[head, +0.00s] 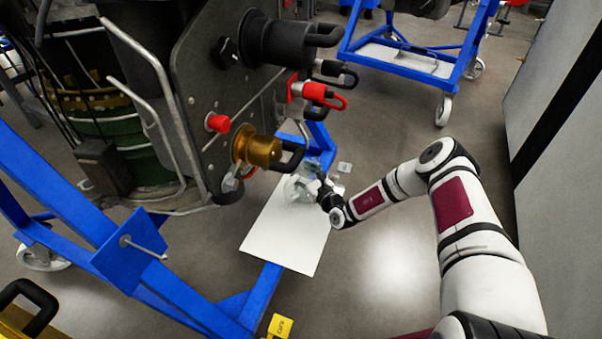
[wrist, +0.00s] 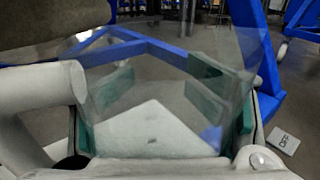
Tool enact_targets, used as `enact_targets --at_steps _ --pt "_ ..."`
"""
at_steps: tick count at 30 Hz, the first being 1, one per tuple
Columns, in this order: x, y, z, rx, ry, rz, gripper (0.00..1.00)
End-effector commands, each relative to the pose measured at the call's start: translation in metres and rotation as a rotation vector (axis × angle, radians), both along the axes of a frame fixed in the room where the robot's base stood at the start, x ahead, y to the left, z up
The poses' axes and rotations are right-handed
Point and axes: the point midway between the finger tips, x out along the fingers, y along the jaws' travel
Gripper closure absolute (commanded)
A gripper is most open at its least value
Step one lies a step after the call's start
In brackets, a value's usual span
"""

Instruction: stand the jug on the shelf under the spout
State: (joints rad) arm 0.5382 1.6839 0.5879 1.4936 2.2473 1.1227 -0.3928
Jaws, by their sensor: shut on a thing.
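A clear jug (head: 297,189) is in my gripper (head: 317,191), over the far right part of the white shelf (head: 285,237) in the head view. In the wrist view the see-through jug (wrist: 170,75) fills the space between the green-padded fingers, and the white shelf (wrist: 150,130) shows through it. I cannot tell whether its base touches the shelf. A brass fitting with a black handle (head: 262,150), perhaps the spout, sticks out of the grey plate, above and left of the jug in the head view. The jug's lower edge is hard to make out.
The blue stand frame (head: 180,290) runs beside and under the shelf. Red-handled (head: 318,93) and black (head: 285,42) fittings stick out above. A small tag marked OFF (wrist: 283,141) lies right of the gripper. A yellow tag (head: 280,325) is at the front. Open floor lies right of the shelf.

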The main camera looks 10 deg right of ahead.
Motion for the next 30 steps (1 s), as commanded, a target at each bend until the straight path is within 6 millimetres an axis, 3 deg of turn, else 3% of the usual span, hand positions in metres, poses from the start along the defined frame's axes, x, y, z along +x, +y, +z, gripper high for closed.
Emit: enact_targets --at_steps 9,10,13,14,26,30 --pt "0.0 0.0 -0.002 0.0 -0.002 0.0 0.75" --pt "0.0 0.0 -0.002 -0.001 -0.001 0.0 0.37" --pt "0.0 0.0 -0.002 -0.001 -0.001 0.0 0.14" --pt "0.0 0.0 -0.002 0.0 -0.001 0.0 0.11" --pt "0.0 0.0 0.003 0.0 -0.002 0.001 0.11" --pt "-0.016 -0.007 0.003 0.001 0.001 0.0 0.11"
